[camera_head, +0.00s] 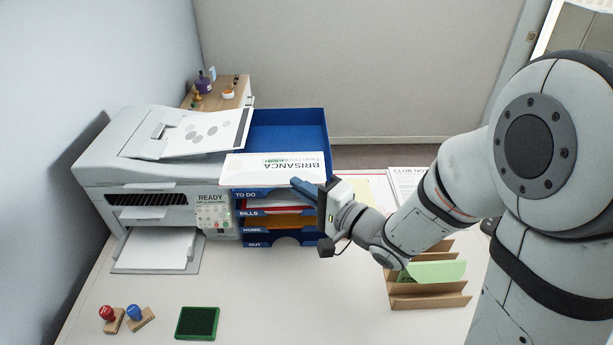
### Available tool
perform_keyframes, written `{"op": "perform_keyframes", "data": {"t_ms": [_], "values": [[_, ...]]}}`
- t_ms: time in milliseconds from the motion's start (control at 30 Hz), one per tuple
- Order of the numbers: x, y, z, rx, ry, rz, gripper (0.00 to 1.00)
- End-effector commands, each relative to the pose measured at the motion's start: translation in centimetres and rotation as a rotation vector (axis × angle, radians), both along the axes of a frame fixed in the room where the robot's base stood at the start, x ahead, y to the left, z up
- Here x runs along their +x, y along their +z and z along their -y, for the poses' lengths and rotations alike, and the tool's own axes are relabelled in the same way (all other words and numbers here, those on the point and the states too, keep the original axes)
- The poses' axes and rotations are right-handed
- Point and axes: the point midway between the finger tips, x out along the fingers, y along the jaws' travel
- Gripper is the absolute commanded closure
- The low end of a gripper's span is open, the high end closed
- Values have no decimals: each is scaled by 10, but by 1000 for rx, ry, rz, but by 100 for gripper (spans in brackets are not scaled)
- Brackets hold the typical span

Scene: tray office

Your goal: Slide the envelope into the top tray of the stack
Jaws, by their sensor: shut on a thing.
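A white envelope (270,168) with printed lettering, "BRISANCA", lies level at the front of the top tray. My gripper (303,186) is shut on its near right edge. The blue tray stack (289,129) stands right of the printer, with front labels "TO DO", "BILLS", "HOME" and "OUT". The envelope overlaps the front part of the top tray; the tray floor behind it looks bare. Whether the envelope touches the tray floor cannot be told. My gripper is outside the stack, at its front right corner.
A grey printer (150,160) with a sheet on its lid stands directly left of the stack. A brown sorter (428,290) with green paper is at front right. Stamps (127,318) and a green ink pad (197,323) lie at front left. The front middle desk is clear.

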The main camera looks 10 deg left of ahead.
Motion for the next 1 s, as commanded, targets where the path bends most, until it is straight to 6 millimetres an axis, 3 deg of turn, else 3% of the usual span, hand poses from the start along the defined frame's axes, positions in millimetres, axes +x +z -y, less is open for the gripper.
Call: {"op": "perform_keyframes", "data": {"t_ms": [267, 333, 1000], "values": [[19, -6, -4, -2, -3, -5, 100], [27, -17, -5, 0, -5, 0, 100], [96, -58, -19, -1, -11, 0, 100]]}}
